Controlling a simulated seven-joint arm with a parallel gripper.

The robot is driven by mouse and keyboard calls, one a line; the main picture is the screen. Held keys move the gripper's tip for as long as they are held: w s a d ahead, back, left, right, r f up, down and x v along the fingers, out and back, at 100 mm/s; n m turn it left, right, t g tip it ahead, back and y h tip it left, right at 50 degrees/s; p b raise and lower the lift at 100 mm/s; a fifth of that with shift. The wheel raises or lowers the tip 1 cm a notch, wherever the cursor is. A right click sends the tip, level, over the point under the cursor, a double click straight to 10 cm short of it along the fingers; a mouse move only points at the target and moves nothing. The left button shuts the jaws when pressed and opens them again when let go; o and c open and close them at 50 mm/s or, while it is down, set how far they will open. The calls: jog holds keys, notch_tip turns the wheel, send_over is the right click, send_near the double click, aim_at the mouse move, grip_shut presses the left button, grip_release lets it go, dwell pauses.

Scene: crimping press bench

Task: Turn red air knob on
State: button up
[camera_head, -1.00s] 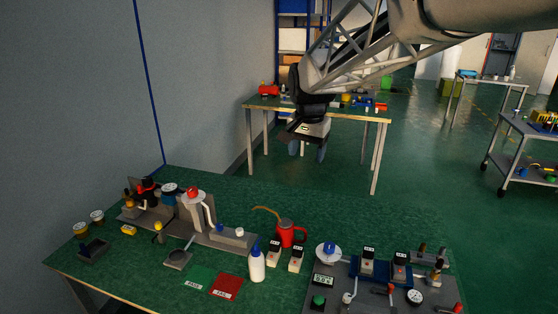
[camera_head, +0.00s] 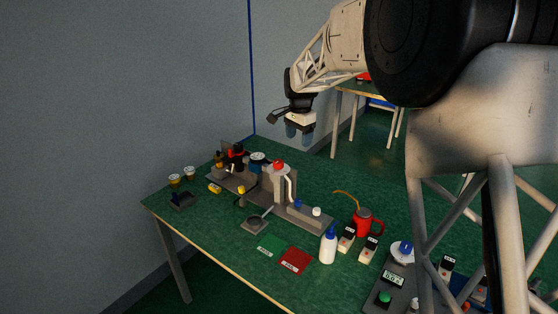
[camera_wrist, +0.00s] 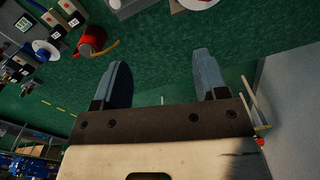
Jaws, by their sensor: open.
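A smaller dark red part (camera_head: 236,152) sits among black and brass fittings at the far left end of the press base. I cannot tell which red part is the air knob. My gripper (camera_head: 299,137) is open and empty, high above the bench's far edge, apart from both. In the wrist view my two finger pads (camera_wrist: 160,65) are spread with nothing between them. Only part of the press (camera_wrist: 125,7) shows at that view's top edge.
A wall (camera_head: 200,90) rises behind the bench.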

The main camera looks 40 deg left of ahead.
send_over(278, 161)
notch_tip(278, 161, down, 4)
jog(key=shift+r, duration=0.2)
jog(key=shift+f, duration=0.1)
jog(key=shift+f, duration=3.85)
jog(key=c, duration=0.9)
jog(key=shift+c, duration=0.2)
